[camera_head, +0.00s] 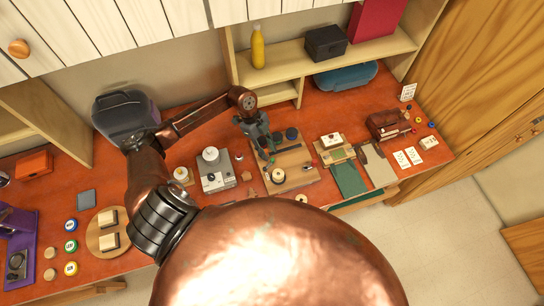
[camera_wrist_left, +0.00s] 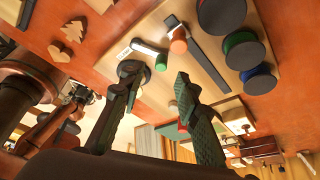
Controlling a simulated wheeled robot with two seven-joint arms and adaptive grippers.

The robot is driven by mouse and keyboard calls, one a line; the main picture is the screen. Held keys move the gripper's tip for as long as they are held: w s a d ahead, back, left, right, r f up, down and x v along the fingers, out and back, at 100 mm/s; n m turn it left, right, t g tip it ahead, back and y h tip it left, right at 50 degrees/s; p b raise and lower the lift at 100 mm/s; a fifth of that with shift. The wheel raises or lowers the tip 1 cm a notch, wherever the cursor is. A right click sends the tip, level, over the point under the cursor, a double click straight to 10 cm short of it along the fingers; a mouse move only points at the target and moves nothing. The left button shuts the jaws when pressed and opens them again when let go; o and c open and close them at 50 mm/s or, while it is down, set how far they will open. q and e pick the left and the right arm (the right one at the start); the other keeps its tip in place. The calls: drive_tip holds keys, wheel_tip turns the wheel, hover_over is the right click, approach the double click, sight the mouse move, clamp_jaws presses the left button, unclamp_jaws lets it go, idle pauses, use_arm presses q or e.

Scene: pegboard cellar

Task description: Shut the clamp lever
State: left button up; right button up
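A light wooden board (camera_head: 298,157) lies on the red-brown bench below and right of my left gripper (camera_head: 261,143). In the left wrist view a pale rod (camera_wrist_left: 149,47) and a short orange-brown knob (camera_wrist_left: 178,42) lie on the board beside a dark flat bar (camera_wrist_left: 205,62). I cannot tell surely which part is the clamp lever. My left gripper also shows there (camera_wrist_left: 158,90), its two dark fingers spread apart with nothing between them. The left finger partly covers a round grey part, and I cannot tell whether it touches. My right gripper is not in view.
Several dark, green and blue discs (camera_wrist_left: 243,50) stand along the board. A grey-white device (camera_head: 214,172) stands left of it; a green mat (camera_head: 348,180) lies to the right. A shelf (camera_head: 290,58) rises behind, and my copper body hides the front.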

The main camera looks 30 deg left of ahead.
sight(272, 159)
use_arm(q)
drive_tip(key=shift+p+x, duration=0.4)
drive_tip(key=shift+x, duration=1.8)
clamp_jaws()
